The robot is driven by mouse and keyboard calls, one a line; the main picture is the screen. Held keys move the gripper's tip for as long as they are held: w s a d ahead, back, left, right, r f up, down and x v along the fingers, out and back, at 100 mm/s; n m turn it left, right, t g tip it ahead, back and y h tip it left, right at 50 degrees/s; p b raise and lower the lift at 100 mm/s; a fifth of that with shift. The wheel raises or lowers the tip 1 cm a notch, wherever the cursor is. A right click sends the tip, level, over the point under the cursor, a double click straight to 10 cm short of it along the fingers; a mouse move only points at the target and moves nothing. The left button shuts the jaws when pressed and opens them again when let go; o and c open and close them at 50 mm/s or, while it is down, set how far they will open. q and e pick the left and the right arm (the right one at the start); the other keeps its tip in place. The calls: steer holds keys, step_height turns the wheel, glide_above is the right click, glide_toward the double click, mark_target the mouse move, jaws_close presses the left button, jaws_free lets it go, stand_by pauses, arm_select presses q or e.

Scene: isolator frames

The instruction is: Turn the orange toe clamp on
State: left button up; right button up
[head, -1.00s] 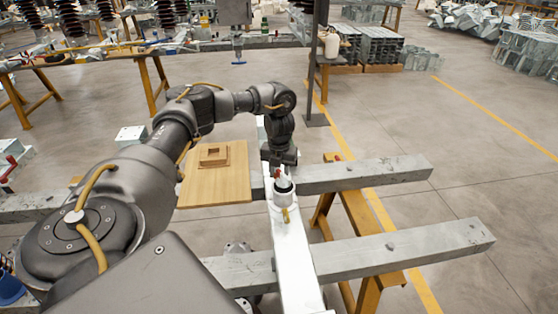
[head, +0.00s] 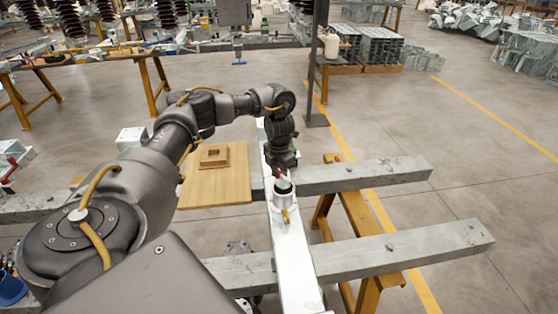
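My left arm comes in from the left, and its gripper (head: 284,163) points down over the far part of the white beam (head: 297,262). Its fingers are too small and dark to tell open from shut. Just in front of it on the beam stands a short white and dark cylinder (head: 284,187) with a small red piece at its top and a yellow piece (head: 286,216) at its near side. I cannot make out for certain which part is the orange toe clamp. A small red-orange piece (head: 337,158) sits on top of the yellow trestle. My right gripper is not in view.
Two grey steel bars (head: 420,248) cross under the white beam, resting on a yellow trestle (head: 362,217). A wooden board (head: 220,187) with a stepped block (head: 214,155) lies left of the beam. A dark post (head: 317,70) stands behind.

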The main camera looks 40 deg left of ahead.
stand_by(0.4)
arm_select(q)
steer(key=o, duration=0.8)
steer(key=shift+o, duration=0.9)
step_height(320, 180, up, 11)
steer(key=p, duration=0.2)
steer(key=shift+p, duration=0.35)
steer(key=shift+c, duration=0.5)
